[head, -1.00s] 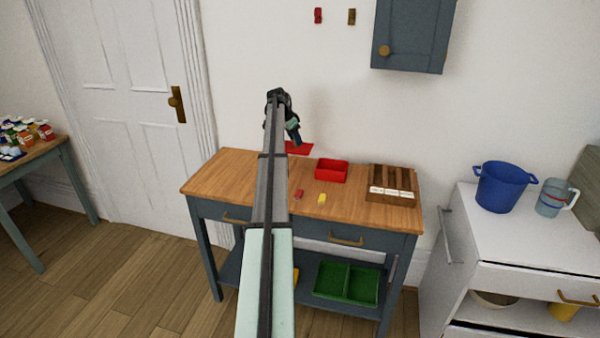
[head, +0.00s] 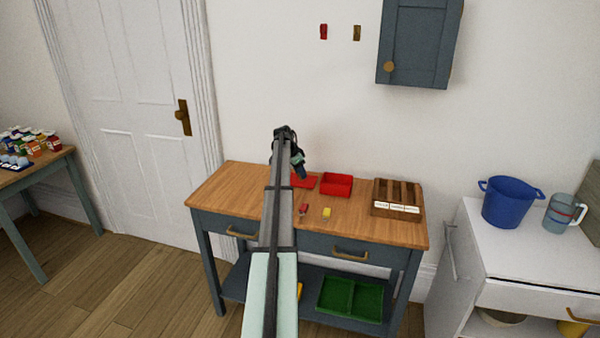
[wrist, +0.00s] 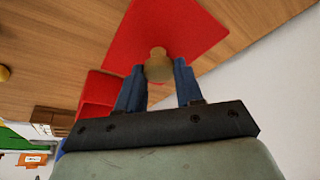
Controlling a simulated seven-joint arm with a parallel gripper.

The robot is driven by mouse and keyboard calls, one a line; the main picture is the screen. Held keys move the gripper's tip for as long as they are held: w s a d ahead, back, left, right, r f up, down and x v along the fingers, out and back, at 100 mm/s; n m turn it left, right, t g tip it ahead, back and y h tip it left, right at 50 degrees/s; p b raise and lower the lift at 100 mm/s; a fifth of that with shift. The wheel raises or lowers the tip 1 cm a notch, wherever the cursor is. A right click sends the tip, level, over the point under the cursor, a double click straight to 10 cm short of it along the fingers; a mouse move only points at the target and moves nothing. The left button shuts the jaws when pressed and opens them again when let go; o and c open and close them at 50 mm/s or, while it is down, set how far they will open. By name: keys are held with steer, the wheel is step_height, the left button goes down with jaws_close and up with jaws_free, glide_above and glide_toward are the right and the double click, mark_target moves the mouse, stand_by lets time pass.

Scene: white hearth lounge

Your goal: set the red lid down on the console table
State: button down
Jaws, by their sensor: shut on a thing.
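The red lid (head: 307,181) is a flat red square over the back of the wooden console table (head: 228,187), just left of the open red box (head: 337,184). In the wrist view the lid (wrist: 195,30) shows a tan knob (wrist: 158,66) between two blue fingertips. My gripper (wrist: 159,78) is shut on that knob. In the head view my gripper (head: 302,172) points down at the lid, and my arm hides part of the lid and tabletop. I cannot tell whether the lid touches the wood.
A small red item (head: 304,209) and a yellow one (head: 326,212) lie near the table's front. A wooden compartment rack (head: 397,198) stands at the right. The tabletop's left end is clear. A wall cabinet (head: 418,45) hangs above right.

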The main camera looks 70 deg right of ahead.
steer(key=shift+f, duration=0.1)
steer(key=c, duration=0.7)
jaws_free()
steer(key=shift+c, duration=0.2)
steer(key=v, duration=1.2)
